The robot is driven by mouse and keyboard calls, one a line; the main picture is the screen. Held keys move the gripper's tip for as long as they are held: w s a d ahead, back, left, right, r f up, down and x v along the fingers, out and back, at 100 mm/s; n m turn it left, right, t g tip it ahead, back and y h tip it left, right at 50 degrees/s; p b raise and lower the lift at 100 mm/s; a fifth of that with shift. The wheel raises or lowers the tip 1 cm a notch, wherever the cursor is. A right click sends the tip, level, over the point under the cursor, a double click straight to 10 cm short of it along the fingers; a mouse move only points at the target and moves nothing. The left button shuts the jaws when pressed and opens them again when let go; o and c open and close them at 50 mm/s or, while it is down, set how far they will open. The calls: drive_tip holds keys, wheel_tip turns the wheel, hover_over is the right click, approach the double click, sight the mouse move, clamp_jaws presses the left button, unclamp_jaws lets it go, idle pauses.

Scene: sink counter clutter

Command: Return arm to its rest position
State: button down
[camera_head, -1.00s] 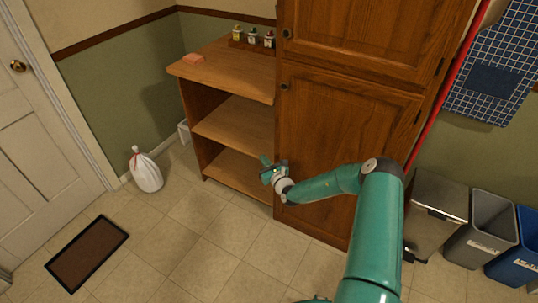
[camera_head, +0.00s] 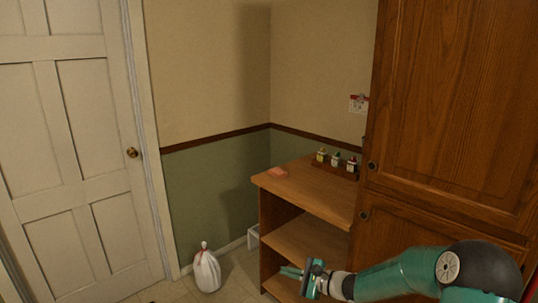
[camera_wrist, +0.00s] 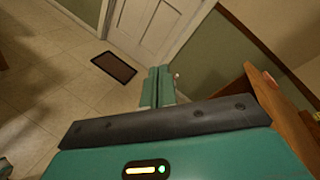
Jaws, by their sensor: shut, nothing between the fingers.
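My gripper (camera_head: 292,272) is at the lower middle of the head view, in front of the lower part of the wooden shelf unit (camera_head: 307,192). My green arm reaches to it from the lower right. In the wrist view my gripper (camera_wrist: 158,72) shows its two green fingers side by side, shut with nothing between them. The fingers point toward the white door (camera_wrist: 152,28) and the floor before it.
A tied white bag (camera_head: 207,272) stands on the floor left of the shelf unit. A pink block (camera_head: 278,171) and several small bottles (camera_head: 336,161) are on its top. A tall wooden cabinet (camera_head: 455,120) stands at right. A dark doormat (camera_wrist: 114,67) lies on open tiled floor.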

drive_tip(key=s+a+r+n+g+h, duration=0.1)
drive_tip(key=s+r+n+g+h, duration=0.2)
drive_tip(key=s+r+n, duration=0.35)
drive_tip(key=s+a+r+n+g+h, duration=0.1)
drive_tip(key=s+r+n+g+h, duration=0.15)
drive_tip(key=s, duration=0.75)
drive_tip(key=s+d+r+n+t+h, duration=0.1)
drive_tip(key=s+d+r+n+h, duration=0.2)
drive_tip(key=s, duration=0.6)
drive_tip(key=s+d+r+n+t+h, duration=0.2)
drive_tip(key=s+d+r+h, duration=0.3)
drive_tip(key=s+d, duration=0.3)
drive_tip(key=shift+s+d+r+n, duration=0.2)
drive_tip(key=shift+s+r+n, duration=0.6)
drive_tip(key=shift+s, duration=0.3)
